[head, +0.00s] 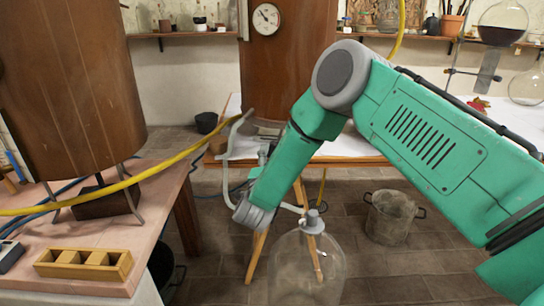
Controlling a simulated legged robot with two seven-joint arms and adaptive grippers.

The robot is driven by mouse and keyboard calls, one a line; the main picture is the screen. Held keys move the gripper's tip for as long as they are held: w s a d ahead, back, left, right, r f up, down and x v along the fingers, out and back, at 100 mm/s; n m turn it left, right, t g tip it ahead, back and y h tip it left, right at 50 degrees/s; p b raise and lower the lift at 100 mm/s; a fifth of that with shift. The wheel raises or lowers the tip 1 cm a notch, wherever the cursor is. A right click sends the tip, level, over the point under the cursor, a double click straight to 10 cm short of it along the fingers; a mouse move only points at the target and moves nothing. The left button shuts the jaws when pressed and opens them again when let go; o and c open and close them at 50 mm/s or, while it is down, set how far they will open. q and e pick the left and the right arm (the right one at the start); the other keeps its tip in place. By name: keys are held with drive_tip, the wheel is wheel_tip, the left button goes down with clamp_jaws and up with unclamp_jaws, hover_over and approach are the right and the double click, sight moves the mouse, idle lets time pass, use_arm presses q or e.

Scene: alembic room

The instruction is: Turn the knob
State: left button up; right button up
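My green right arm comes in from the right, bends at a grey joint and slopes down to a grey wrist end (252,216). I cannot make out its gripper fingers. A grey fitting (312,221) with a side piece sits on top of a clear glass vessel (305,272), just right of the wrist end. I cannot tell whether this fitting is the knob, or whether the wrist end touches it. A bent grey pipe-like part (232,135) shows beyond the forearm, partly hidden. My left gripper is not in view.
A pink-topped table (70,258) at left bears a wooden drum (75,70) and a slotted wooden block (85,264). A yellow hose (150,172) crosses the left side. A metal pot (390,216) stands on the tiled floor. A round gauge (266,18) is on a wooden column behind.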

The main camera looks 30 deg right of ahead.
drive_tip(key=v, duration=0.6)
drive_tip(key=shift+a, duration=0.2)
drive_tip(key=shift+w, duration=0.1)
drive_tip(key=s+a+f+n+g+y+p, duration=0.1)
drive_tip(key=s+a+f+n+g+y, duration=0.1)
drive_tip(key=s+a+f+n+y, duration=0.45)
drive_tip(key=s+a+f+n+g+y+p, duration=0.1)
drive_tip(key=s+f+n+g+y, duration=0.25)
drive_tip(key=s+f+n, duration=0.65)
drive_tip(key=s+d+f+n+g+y, duration=0.1)
drive_tip(key=s+f+n+g, duration=0.1)
drive_tip(key=s, duration=0.9)
drive_tip(key=s+f+n+g, duration=0.2)
drive_tip(key=s+n+g, duration=0.2)
drive_tip(key=s, duration=0.8)
drive_tip(key=shift+d+f+g+y, duration=0.2)
drive_tip(key=shift+d+g+y, duration=0.2)
drive_tip(key=shift+g, duration=0.35)
